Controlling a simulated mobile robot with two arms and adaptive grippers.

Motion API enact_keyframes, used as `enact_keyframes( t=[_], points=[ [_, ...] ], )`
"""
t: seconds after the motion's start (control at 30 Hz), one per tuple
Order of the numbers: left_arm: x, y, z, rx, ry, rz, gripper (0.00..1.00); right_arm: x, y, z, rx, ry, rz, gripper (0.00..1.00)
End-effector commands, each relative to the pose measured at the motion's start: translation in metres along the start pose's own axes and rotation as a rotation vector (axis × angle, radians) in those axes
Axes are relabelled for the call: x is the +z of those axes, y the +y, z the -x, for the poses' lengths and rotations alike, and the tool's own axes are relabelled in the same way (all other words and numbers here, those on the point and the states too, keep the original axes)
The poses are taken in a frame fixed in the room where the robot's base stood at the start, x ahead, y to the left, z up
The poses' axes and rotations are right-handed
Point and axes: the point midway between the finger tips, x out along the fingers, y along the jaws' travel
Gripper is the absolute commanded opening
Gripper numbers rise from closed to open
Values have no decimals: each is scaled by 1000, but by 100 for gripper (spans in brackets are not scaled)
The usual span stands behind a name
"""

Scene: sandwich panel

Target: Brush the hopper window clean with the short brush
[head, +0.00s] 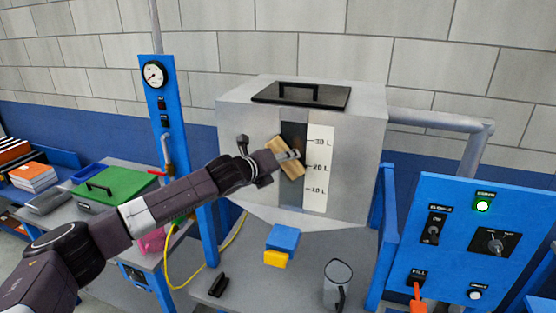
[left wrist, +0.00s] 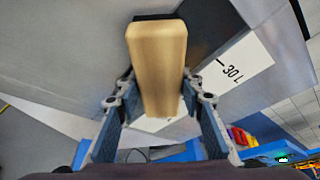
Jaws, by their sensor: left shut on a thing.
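The hopper (head: 245,120) is a grey metal box with a narrow dark window (head: 293,131) in its front, beside a white scale marked 30 L, 20 L and 10 L. My left gripper (head: 288,155) is in front of the window, shut on the short brush (head: 293,170). The brush has a pale wooden body and lies tilted across the window's middle. In the left wrist view the wooden body (left wrist: 157,60) sits between the two fingers (left wrist: 158,88), with a dark edge at its far end. Whether the bristles touch the window is hidden. My right gripper is not in view.
A blue control panel (head: 450,240) with a lit green lamp stands at right. A metal jug (head: 338,284), a blue and yellow block (head: 282,240) and a small black object (head: 219,286) are below the hopper. A blue gauge post (head: 157,100) stands at left.

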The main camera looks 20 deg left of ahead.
Motion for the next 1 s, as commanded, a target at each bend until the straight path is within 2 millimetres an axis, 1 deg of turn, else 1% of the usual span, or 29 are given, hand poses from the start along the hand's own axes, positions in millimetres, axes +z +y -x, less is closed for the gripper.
enact_keyframes(
  t=[0.03, 0.1, 0.33, 0.7, 0.87, 1.0],
  points=[
    [-2, -5, -1, -4, -1, -1, 16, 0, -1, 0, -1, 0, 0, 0],
    [-5, -8, -2, -4, 0, 0, 16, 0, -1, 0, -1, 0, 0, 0],
    [-10, -14, -4, -3, 0, 0, 16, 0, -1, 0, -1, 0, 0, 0],
    [-29, -37, -10, -3, 0, 0, 16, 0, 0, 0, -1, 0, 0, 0],
    [-30, -40, -11, -1, -1, 0, 16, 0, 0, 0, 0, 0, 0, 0],
    [-25, -44, -10, -2, -3, -1, 16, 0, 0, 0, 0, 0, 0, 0]
  ],
)
